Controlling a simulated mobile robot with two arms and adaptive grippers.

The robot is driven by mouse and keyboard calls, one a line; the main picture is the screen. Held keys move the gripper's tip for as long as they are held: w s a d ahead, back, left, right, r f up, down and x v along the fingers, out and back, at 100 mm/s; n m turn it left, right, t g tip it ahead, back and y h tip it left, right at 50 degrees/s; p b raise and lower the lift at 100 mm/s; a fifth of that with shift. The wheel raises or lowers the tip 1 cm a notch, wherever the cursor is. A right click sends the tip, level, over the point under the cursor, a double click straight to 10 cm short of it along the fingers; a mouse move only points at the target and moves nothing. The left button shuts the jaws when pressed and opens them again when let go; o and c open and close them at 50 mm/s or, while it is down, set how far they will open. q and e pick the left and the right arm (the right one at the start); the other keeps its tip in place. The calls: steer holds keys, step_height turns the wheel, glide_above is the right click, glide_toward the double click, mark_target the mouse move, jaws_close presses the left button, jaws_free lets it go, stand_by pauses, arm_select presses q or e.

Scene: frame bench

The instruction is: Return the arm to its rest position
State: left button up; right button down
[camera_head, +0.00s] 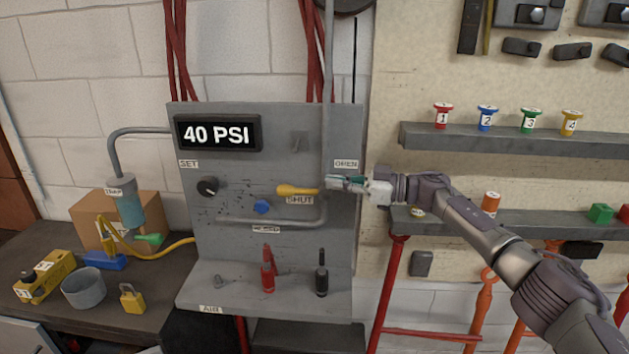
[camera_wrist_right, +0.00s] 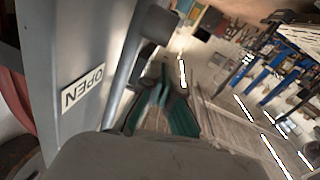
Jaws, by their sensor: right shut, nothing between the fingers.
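My right arm (camera_head: 470,226) reaches in from the lower right, stretched toward the grey air panel (camera_head: 225,240). My right gripper (camera_head: 345,182) is at the panel's right edge, just below the OPEN label (camera_head: 346,163). The yellow lever (camera_head: 297,190) lies horizontal just left of the fingertips, above the SHUT label (camera_head: 300,200). I cannot tell whether the fingers touch the lever or the pipe. My left gripper does not show.
The gauge (camera_head: 217,133) reads 40 PSI. Red (camera_head: 267,273) and black (camera_head: 321,279) tools stand on the panel's ledge. Numbered spools sit on the upper right shelf (camera_head: 510,139); my arm crosses the lower shelf (camera_head: 550,222). The left bench (camera_head: 40,248) holds a box, a grey cup and a padlock.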

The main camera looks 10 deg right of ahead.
steer(key=shift+s+d, duration=0.3)
steer(key=shift+d, duration=0.3)
